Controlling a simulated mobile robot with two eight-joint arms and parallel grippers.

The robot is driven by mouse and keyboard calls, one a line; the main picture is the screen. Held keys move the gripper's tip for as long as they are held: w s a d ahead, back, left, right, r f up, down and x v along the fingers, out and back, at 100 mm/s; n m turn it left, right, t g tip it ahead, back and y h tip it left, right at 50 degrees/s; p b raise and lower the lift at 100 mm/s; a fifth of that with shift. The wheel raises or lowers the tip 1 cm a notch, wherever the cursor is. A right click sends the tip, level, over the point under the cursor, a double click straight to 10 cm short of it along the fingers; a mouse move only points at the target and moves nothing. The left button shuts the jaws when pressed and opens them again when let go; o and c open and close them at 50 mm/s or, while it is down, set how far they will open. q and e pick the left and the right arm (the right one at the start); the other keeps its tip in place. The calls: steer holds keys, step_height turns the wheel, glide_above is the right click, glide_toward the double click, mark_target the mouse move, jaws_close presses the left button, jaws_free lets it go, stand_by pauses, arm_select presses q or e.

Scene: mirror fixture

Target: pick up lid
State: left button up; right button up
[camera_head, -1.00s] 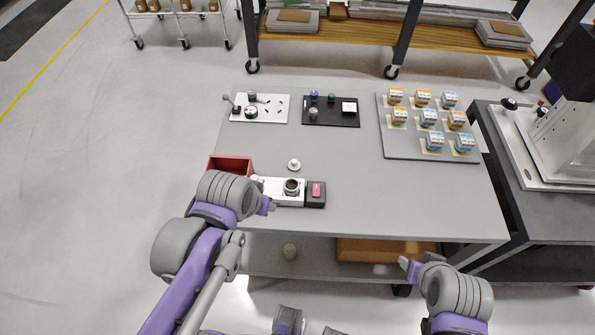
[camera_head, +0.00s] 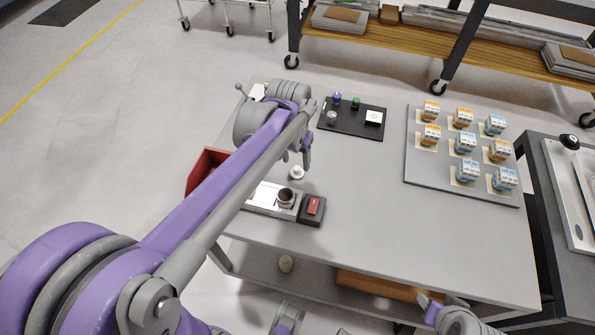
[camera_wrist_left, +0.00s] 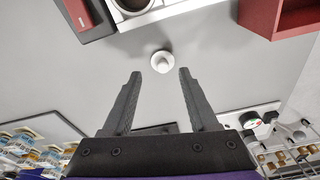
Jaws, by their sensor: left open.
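The lid (camera_head: 297,172) is a small white disc with a knob, lying on the grey table; I take it to be the task's lid. In the left wrist view the lid (camera_wrist_left: 163,61) sits just beyond and between my fingertips, untouched. My left gripper (camera_head: 306,152) is over the table just behind the lid. In the wrist view this gripper (camera_wrist_left: 160,74) is open and empty. A white fixture (camera_head: 262,198) with a dark-filled round cup (camera_head: 286,196) stands in front of the lid. My right gripper (camera_head: 428,304) is low at the table's front edge, its jaws unclear.
A red bin (camera_head: 203,172) stands at the table's left edge, partly behind my left arm. A dark box with a red top (camera_head: 313,207) adjoins the fixture. A black board (camera_head: 352,120) and a grey board of small boxes (camera_head: 412,168) lie farther back. The table's middle is clear.

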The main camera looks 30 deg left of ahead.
mark_target(297, 168)
arm_select(q)
steer(key=f, duration=0.1)
steer(key=w+f, duration=0.1)
steer(key=f, duration=0.3)
steer(key=shift+w+a+f+b, duration=0.1)
steer(key=shift+w+a+b, duration=0.05)
steer(key=shift+a+b, duration=0.15)
steer(key=shift+d, duration=0.1)
jaws_close()
